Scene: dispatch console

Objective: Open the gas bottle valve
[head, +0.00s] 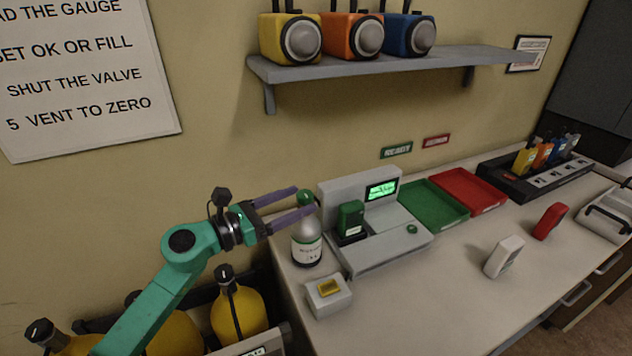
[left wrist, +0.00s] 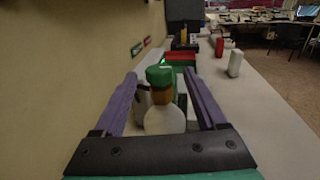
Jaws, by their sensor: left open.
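The gas bottle (head: 306,250) is a pale bottle with a white label, standing upright on the counter's left end. Its green valve knob (head: 306,196) is on top, above a brownish neck. My left gripper (head: 304,200) is open, its two purple fingers reaching in from the left at knob height, one on each side of the knob. The near finger hides part of the neck. In the left wrist view, the green knob (left wrist: 159,76) and white bottle (left wrist: 165,120) lie between the spread fingers; I cannot tell whether either finger touches. My right gripper is not in view.
A grey console (head: 385,250) with a green screen stands close right of the bottle. A small white box (head: 328,303) with a yellow top is in front. Green (head: 436,205) and red (head: 470,190) trays lie behind. Yellow cylinders (head: 240,310) stand below left. The front counter is mostly clear.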

